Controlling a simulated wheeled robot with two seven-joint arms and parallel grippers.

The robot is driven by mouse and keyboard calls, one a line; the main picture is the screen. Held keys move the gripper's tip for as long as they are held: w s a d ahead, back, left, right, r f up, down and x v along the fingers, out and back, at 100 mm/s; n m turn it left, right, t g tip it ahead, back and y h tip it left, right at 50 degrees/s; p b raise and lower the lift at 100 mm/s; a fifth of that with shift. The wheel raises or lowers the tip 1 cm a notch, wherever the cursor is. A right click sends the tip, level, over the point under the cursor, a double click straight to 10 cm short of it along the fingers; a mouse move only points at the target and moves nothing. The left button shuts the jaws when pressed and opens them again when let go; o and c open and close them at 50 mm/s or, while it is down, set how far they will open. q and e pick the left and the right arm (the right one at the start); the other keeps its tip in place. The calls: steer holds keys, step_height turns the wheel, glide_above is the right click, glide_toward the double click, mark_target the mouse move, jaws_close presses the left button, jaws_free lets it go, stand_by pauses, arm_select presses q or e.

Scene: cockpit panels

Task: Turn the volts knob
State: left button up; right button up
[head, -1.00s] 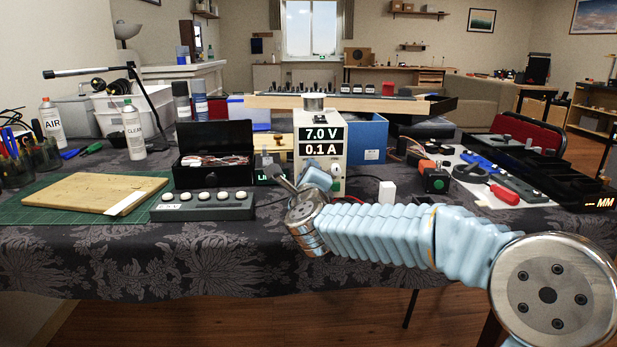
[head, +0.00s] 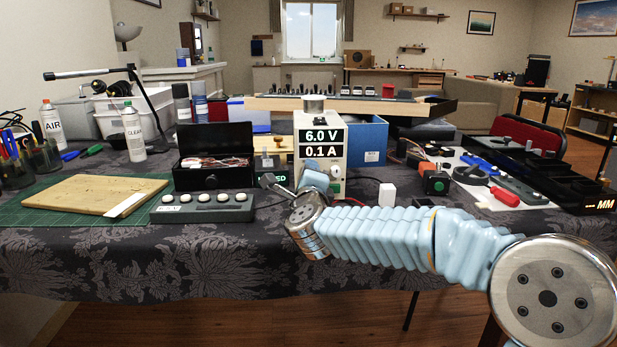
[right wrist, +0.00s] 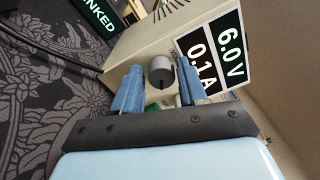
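The power supply (head: 325,150) stands on the table, its display (head: 320,145) reading 6.0 V and 0.1 A. The display also shows tilted in the right wrist view (right wrist: 212,62). There the grey round knob (right wrist: 161,72) sits on the supply's front face, between the two blue fingers of my right gripper (right wrist: 160,85). In the head view my right gripper (head: 314,180) is at the supply's lower front and hides the knob. My left gripper is not in view.
A grey button box (head: 202,206) and an open black box (head: 213,157) stand left of the supply. A white block (head: 387,194) and a green-button box (head: 437,184) stand to its right. The cloth in front is clear.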

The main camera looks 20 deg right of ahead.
steer(key=shift+o, duration=1.1)
steer(key=shift+f, duration=0.15)
steer(key=shift+m, duration=0.3)
